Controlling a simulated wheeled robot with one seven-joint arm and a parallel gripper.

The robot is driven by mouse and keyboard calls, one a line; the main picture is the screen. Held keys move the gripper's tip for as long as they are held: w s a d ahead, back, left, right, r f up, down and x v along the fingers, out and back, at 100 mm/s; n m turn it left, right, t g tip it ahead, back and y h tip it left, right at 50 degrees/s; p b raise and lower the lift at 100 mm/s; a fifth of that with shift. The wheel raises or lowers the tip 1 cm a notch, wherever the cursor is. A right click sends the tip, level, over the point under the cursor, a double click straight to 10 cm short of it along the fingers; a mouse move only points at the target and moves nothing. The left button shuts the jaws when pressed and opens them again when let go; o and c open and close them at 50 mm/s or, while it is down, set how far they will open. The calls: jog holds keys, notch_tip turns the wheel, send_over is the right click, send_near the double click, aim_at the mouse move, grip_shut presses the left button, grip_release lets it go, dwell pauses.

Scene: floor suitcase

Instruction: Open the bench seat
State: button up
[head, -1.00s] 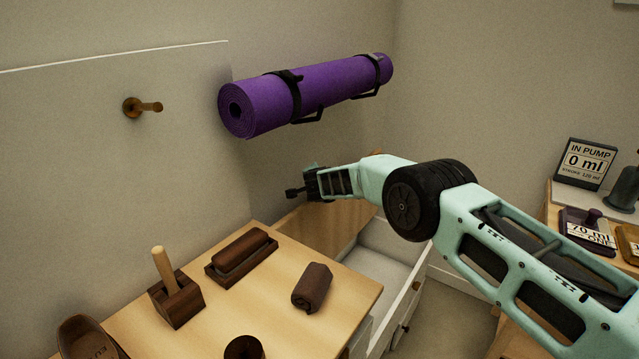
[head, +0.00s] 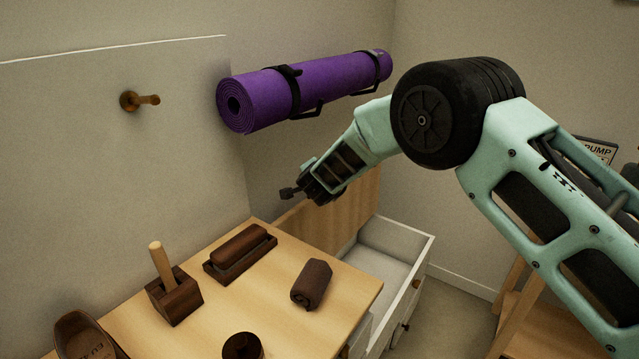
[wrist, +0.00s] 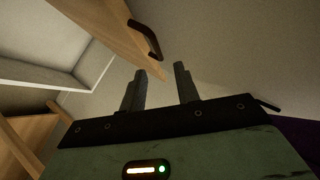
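The bench seat is a white box (head: 427,253) behind the wooden table, with its inside showing. Its wooden lid (head: 352,212) stands raised, close to upright, against the back wall side. In the wrist view, the lid (wrist: 105,22) shows a dark bar handle (wrist: 147,38) near its edge, and the pale box (wrist: 45,72) is at the left. My gripper (head: 288,193) is above and in front of the lid's upper edge. In the wrist view, its two fingers (wrist: 160,82) are apart with nothing between them. The handle lies beyond the fingertips and does not touch them.
The wooden table (head: 215,322) holds a dark rolled cloth (head: 312,285), a lidded dark block (head: 240,253) and a block with a peg (head: 173,295). A purple rolled mat (head: 320,88) hangs on the wall above my gripper. A wall peg (head: 140,101) is at the left. A wooden stand (head: 535,325) is at the right.

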jog(key=v, duration=0.6)
jog(key=shift+s+r, duration=0.2)
jog(key=shift+s, duration=0.1)
jog(key=s+a+r+n+g+y+p, duration=0.15)
jog(key=s+r+n+g+y, duration=0.3)
jog(key=s, duration=0.85)
jog(key=s+r+n+g+y+p, duration=0.1)
jog(key=s+r+n+g+p, duration=0.15)
jog(key=s+r+n, duration=0.7)
jog(key=s+d+n+g+h, duration=0.1)
jog(key=s+d, duration=0.4)
jog(key=s, duration=0.3)
jog(key=s+d+f+n+g+h+p, duration=0.1)
jog(key=s+d+n+g+h, duration=0.1)
jog(key=s+d, duration=0.3)
jog(key=s+d+f+n+g+h, duration=0.1)
jog(key=s+d, duration=0.4)
jog(key=s, duration=0.6)
jog(key=shift+s+d+f+n+g+h+p, duration=0.2)
jog(key=shift+s+n+g+h+p, duration=0.1)
jog(key=shift+n+g+h+p, duration=0.25)
jog(key=shift+s+a, duration=0.1)
